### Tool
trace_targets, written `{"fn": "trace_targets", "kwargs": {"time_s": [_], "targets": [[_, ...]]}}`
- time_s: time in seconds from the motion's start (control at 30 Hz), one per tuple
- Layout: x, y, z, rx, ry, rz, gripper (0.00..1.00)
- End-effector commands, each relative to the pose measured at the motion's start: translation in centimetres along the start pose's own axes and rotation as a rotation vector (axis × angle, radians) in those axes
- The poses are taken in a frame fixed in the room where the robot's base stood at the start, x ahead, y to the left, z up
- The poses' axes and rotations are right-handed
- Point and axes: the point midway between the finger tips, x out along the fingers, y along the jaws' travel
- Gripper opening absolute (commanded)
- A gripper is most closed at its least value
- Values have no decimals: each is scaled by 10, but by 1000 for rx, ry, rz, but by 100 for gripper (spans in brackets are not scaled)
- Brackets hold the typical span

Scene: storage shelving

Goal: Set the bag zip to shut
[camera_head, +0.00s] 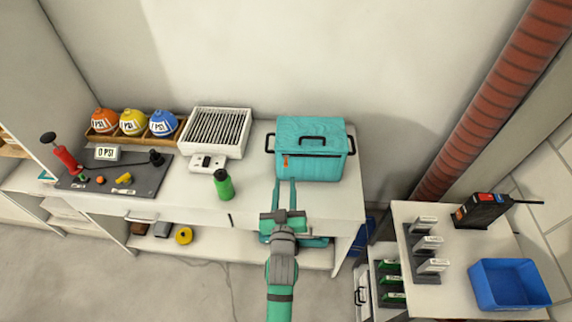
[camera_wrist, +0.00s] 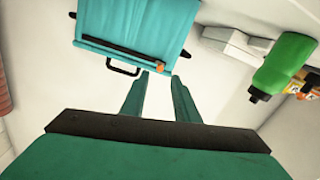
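The bag is a teal box-shaped bag (camera_head: 322,168) standing on the white workbench, with black handles on its top and sides. It also fills the top of the wrist view (camera_wrist: 125,18). A dark zip line (camera_wrist: 120,52) runs along its front. An orange zip pull (camera_head: 285,160) sits at the left end of that line; in the wrist view the pull (camera_wrist: 160,67) is at the right end. I cannot tell whether the zip is parted. My gripper (camera_head: 285,181) is in front of the bag, near the pull, with its fingers apart and nothing between them.
A green bottle (camera_head: 223,185) stands left of my gripper. A lower side table at right holds a blue bin (camera_head: 509,284) and a radio (camera_head: 481,210). The bench right of the bag is narrow.

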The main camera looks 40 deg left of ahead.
Motion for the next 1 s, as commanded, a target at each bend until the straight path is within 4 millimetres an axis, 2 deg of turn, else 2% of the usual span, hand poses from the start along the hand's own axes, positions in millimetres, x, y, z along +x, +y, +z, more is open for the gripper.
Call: {"fn": "trace_targets", "kwargs": {"time_s": [0.3, 0.5, 0.7, 0.97, 1.0], "targets": [[53, 0, -1, 1, 2, 0, 28], [78, 0, 0, 0, 1, 0, 28], [89, 0, 0, 0, 0, 1, 28], [90, 0, 0, 1, 0, 1, 28], [90, 0, 0, 1, 0, 1, 26]]}}
